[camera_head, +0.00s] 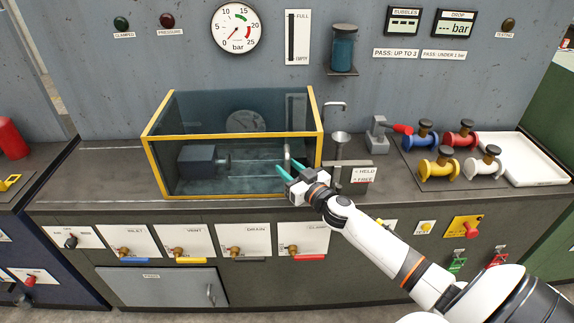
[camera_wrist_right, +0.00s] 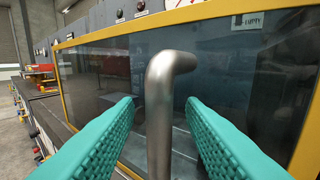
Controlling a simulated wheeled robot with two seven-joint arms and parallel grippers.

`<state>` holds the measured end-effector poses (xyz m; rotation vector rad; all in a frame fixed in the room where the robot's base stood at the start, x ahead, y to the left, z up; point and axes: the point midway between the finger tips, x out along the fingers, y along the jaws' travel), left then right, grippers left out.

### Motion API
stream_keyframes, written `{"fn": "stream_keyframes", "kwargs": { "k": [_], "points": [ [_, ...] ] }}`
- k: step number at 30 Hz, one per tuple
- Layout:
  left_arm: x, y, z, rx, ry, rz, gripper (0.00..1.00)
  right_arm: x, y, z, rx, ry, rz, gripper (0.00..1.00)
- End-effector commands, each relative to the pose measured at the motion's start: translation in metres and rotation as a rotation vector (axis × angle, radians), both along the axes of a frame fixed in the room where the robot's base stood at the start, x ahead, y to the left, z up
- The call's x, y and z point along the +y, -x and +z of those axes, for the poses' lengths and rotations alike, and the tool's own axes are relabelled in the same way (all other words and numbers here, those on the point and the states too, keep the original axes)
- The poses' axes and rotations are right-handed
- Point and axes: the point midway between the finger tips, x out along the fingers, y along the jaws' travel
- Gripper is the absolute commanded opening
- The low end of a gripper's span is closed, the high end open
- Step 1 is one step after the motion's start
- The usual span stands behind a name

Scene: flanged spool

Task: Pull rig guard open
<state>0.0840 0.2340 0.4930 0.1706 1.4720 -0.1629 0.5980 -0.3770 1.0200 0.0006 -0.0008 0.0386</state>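The rig guard (camera_head: 230,118) is a clear box with a yellow frame on the bench, and it looks closed. Its front panel with the yellow frame also fills much of the right wrist view (camera_wrist_right: 262,85). A grey metal handle (camera_wrist_right: 160,95) stands out from the panel; it also shows in the head view (camera_head: 288,158). My right gripper (camera_head: 284,172) is at the guard's front right. Its teal fingers (camera_wrist_right: 165,125) are open, one on each side of the handle, with visible gaps. My left gripper is not in view.
A metal funnel (camera_head: 340,140) and a held/free sign (camera_head: 364,175) stand right of the guard. Several flanged spools (camera_head: 438,165) sit on a dark mat, beside a white tray (camera_head: 535,158). Valve panels (camera_head: 185,243) line the bench front.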

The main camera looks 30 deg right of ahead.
Motion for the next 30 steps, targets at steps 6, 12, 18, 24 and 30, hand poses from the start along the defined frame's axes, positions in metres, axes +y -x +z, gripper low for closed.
{"fn": "stream_keyframes", "kwargs": {
  "k": [6, 12, 18, 24, 30],
  "points": [
    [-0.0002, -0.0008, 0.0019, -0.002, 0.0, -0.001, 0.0, 0.0011, -0.0121, 0.0002, 0.0, 0.0, 0.0, 0.36],
    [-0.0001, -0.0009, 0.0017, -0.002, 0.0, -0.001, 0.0, 0.001, -0.0125, -0.0003, 0.001, 0.0, 0.0, 0.36],
    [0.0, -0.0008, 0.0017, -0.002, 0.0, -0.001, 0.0, 0.001, -0.0124, -0.0002, 0.001, 0.0, 0.0, 0.12],
    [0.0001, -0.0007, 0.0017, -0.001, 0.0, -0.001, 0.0, 0.001, -0.0123, -0.0002, 0.001, 0.0, 0.0, 0.0],
    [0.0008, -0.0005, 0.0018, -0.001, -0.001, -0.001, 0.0, 0.0043, -0.0142, 0.0001, 0.0, 0.0, 0.001, 0.0]
  ]
}}
